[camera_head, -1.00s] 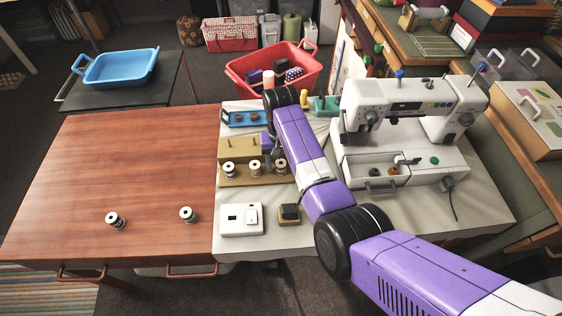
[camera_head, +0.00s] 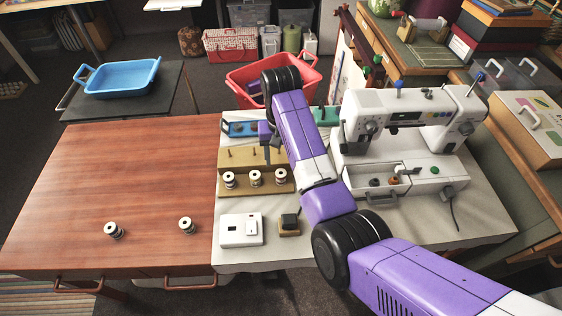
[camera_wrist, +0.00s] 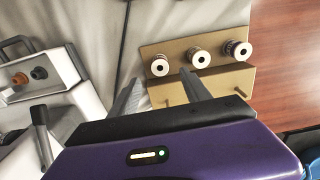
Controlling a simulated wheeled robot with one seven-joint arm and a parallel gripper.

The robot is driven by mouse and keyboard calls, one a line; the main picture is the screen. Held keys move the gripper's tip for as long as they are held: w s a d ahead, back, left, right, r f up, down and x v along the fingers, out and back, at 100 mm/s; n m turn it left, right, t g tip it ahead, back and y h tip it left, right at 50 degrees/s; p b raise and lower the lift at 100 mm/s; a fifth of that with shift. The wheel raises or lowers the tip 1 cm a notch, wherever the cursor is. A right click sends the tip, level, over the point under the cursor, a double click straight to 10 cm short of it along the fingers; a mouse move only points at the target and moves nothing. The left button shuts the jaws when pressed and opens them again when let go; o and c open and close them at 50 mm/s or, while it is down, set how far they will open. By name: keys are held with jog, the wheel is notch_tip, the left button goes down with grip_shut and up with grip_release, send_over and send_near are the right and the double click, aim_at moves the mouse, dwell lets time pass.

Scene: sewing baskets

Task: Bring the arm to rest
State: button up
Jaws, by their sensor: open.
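My purple arm reaches in from the lower right in the head view, over the cloth-covered part of the table. My gripper (camera_wrist: 158,88) shows in the wrist view with its two grey fingers apart and nothing between them. In that view its fingertips appear near the tan spool rack (camera_wrist: 216,76), which holds three spools in a row. The same rack (camera_head: 283,186) stands left of my forearm in the head view. In the head view my fingers are mostly hidden behind the arm.
A white sewing machine (camera_head: 420,180) stands close to the right of my arm. Two loose spools (camera_head: 114,231) (camera_head: 187,225) are on the bare wood at left. A white switch box (camera_head: 241,230) sits at the front. A red basket (camera_head: 312,80) and a blue tray (camera_head: 122,78) are behind.

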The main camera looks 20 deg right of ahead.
dwell(0.4)
jog(key=w+d+r+n+t, duration=0.15)
jog(key=w+r+t, duration=0.25)
jog(key=w+t, duration=0.55)
jog(key=s+r+n+t, duration=0.1)
jog(key=s+r, duration=0.3)
jog(key=s, duration=2.2)
jog(key=s+a+r+n+t, duration=0.1)
jog(key=s+r+t, duration=0.2)
jog(key=s, duration=2.4)
jog(key=shift+s+a+r+t, duration=0.15)
jog(key=shift+a+r+t, duration=0.2)
jog(key=shift+t, duration=0.3)
